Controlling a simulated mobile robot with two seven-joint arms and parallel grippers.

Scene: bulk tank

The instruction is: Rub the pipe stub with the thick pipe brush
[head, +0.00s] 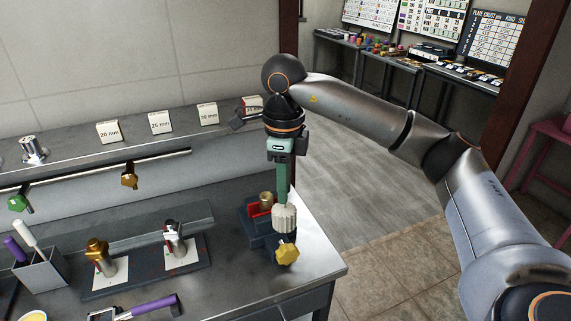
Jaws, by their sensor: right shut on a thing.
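My right gripper (286,155) comes down from above at the right end of the bench. It is shut on the green handle of the thick pipe brush (285,217), which hangs upright with its pale, ribbed head down. A short brass-coloured pipe stub (266,200) stands between red jaws in a dark vise (258,229) with a yellow knob. The brush head is just right of the stub and lower in the picture, partly in front of the vise. Whether they touch, I cannot tell. My left gripper is not in view.
Brass (101,258) and silver (175,238) fittings stand on a dark plate to the left. Size cards (160,122) line the back ledge. The bench's right front corner is clear.

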